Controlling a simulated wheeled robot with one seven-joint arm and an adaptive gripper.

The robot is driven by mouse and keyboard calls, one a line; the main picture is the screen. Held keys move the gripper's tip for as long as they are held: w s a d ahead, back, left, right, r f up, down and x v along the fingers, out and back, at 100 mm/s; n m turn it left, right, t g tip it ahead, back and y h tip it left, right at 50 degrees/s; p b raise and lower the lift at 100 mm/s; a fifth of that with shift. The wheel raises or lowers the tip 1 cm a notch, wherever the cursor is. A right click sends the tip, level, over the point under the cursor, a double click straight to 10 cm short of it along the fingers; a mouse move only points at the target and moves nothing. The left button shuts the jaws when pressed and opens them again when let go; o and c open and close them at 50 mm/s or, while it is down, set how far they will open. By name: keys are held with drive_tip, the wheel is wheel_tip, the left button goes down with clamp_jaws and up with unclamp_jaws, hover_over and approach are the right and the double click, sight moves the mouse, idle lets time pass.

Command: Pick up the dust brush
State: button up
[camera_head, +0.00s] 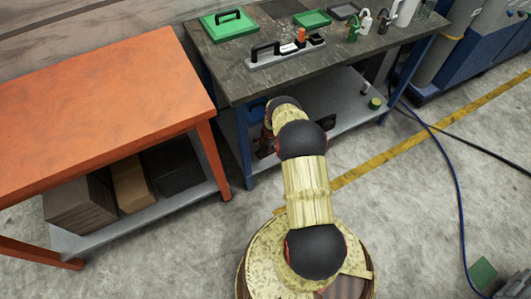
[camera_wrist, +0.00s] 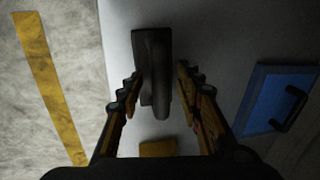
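A dark, elongated object (camera_wrist: 152,50) with a raised bar along it lies on a pale surface in the wrist view. It looks like the dust brush, but it is too dim to make out bristles. My gripper (camera_wrist: 159,82) is open, with one finger on each side of this object. A gap shows between the object and the right finger; on the left I cannot tell whether they touch. In the head view my arm reaches to the lower shelf (camera_head: 345,110) of the dark-topped table, and it hides the gripper and the object.
A blue item with a black handle (camera_wrist: 270,98) lies right of the gripper. A small yellow thing (camera_wrist: 158,147) is near the gripper's base. The dark tabletop (camera_head: 240,70) overhangs the shelf. An orange table (camera_head: 110,95) stands left. Blue and black cables (camera_head: 455,170) cross the floor at right.

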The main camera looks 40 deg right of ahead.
drive_tip(key=shift+c, duration=1.3)
clamp_jaws()
